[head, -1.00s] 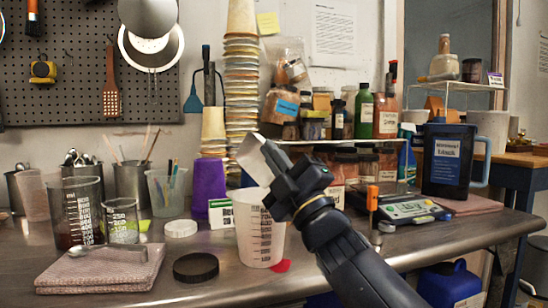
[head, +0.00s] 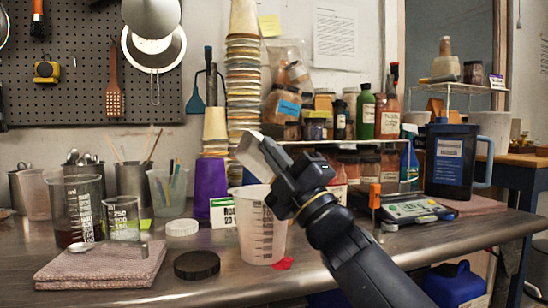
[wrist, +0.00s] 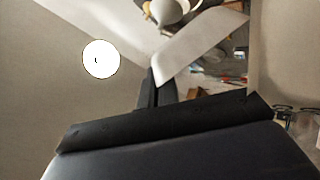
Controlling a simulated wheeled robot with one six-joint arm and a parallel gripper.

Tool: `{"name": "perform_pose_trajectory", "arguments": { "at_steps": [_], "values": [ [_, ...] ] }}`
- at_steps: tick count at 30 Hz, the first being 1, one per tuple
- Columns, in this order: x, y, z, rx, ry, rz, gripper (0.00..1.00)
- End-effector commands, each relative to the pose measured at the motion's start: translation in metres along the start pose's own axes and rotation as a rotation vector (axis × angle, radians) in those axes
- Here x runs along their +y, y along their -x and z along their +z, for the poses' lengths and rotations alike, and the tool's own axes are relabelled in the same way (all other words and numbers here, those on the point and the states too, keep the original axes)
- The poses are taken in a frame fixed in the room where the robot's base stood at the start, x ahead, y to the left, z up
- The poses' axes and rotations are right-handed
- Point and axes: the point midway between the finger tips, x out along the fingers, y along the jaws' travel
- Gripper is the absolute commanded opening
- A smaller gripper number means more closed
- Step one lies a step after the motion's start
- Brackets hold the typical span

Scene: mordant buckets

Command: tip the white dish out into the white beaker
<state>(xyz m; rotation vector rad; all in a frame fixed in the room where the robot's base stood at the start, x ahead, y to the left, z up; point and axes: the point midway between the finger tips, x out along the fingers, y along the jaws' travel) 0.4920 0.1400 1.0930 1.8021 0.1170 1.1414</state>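My gripper (head: 284,176) is shut on the white dish (head: 253,157) by its right side. The dish is steeply tilted above the white beaker (head: 262,235), apart from it, slanting down to the right. The beaker is upright on the metal bench, with dark graduation marks on its side. The inside of the dish and the beaker's contents cannot be made out. In the wrist view the dark fingers (wrist: 155,90) are close together at the base of a pale slanted piece, probably the dish.
A black lid (head: 197,265) lies left of the beaker, and a small red piece (head: 283,263) at its foot. A tall stack of cups (head: 243,75) and a purple cup (head: 210,180) stand behind. An orange-handled tool (head: 375,198) and a scale (head: 418,210) are at right.

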Motion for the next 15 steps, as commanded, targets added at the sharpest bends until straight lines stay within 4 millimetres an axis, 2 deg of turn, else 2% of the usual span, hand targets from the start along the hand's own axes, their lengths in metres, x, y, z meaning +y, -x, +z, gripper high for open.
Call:
{"name": "perform_pose_trajectory", "arguments": {
  "at_steps": [11, 15],
  "values": [
    [-0.0046, 0.0008, 0.0033, -0.013, -0.010, -0.011, 0.00],
    [-0.0007, -0.0033, 0.0103, -0.097, -0.109, -0.014, 0.00]
  ]
}}
